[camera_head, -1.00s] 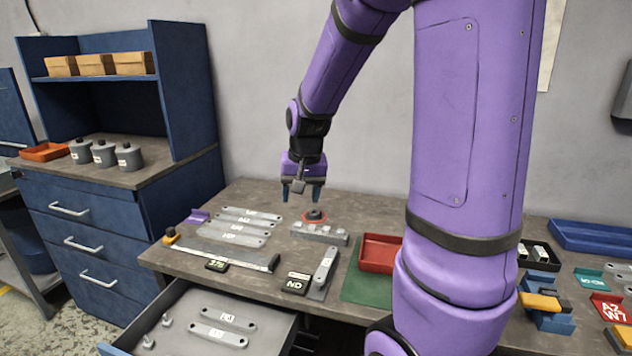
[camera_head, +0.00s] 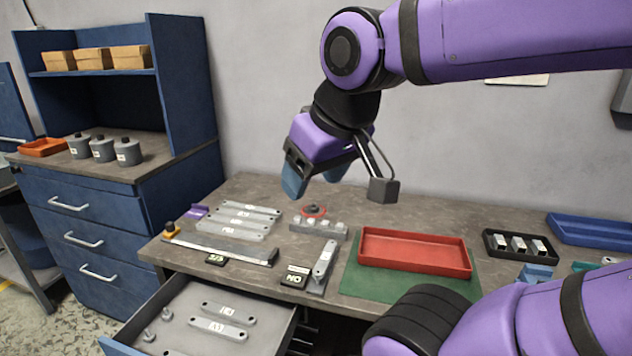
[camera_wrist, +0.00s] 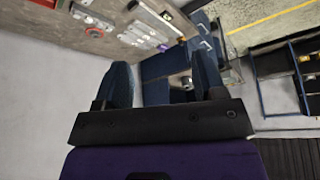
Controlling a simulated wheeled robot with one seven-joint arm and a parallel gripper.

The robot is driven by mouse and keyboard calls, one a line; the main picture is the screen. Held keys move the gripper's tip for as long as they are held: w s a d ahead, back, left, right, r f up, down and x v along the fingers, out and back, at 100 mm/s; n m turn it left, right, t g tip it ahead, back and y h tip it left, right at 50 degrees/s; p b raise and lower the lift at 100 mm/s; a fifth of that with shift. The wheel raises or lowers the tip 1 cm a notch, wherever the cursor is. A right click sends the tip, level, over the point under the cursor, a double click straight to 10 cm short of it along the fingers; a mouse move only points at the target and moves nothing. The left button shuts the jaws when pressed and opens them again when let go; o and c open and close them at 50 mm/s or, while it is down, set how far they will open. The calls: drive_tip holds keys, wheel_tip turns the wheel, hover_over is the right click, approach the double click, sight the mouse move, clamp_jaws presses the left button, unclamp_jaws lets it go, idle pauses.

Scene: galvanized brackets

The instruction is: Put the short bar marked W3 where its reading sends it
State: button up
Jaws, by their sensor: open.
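Several grey short bars with white labels (camera_head: 240,219) lie in a row on the bench. One more grey bar (camera_head: 324,260) lies on a narrow dark plate beside a small black sign (camera_head: 295,276). Two more labelled bars (camera_head: 220,327) lie in the open drawer. The labels are too small to read surely, so I cannot tell which bar is W3. My gripper (camera_head: 316,182) is open and empty, high above the back of the bench and tilted. Its two blue fingers also show apart in the wrist view (camera_wrist: 163,82), with nothing between them.
A red tray (camera_head: 415,235) stands on a green mat (camera_head: 366,285). A long steel rule-like strip (camera_head: 220,249) lies at the front left. The open drawer (camera_head: 165,301) juts out in front. A black tray with metal blocks (camera_head: 520,257) is at right.

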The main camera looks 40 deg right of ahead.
drive_tip(key=w+d+f+m+g, duration=0.3)
drive_tip(key=w+d, duration=0.2)
drive_tip(key=w, duration=0.6)
drive_tip(key=m+g+y, duration=0.4)
drive_tip(key=m, duration=0.5)
hover_over(325, 258)
drive_tip(key=w+d, duration=0.2)
drive_tip(key=d, duration=0.1)
wheel_tip(325, 258, down, 30)
drive_tip(key=r, duration=0.1)
drive_tip(key=shift+g, duration=0.3)
drive_tip(key=x, duration=0.6)
drive_tip(key=shift+d, duration=0.1)
drive_tip(key=shift+d+x, duration=0.1)
drive_tip(key=shift+x, duration=1.2)
drive_tip(key=shift+d+x, duration=0.15)
drive_tip(key=shift+x, duration=1.1)
drive_tip(key=shift+w+f, duration=0.1)
drive_tip(key=shift+w, duration=0.1)
clamp_jaws()
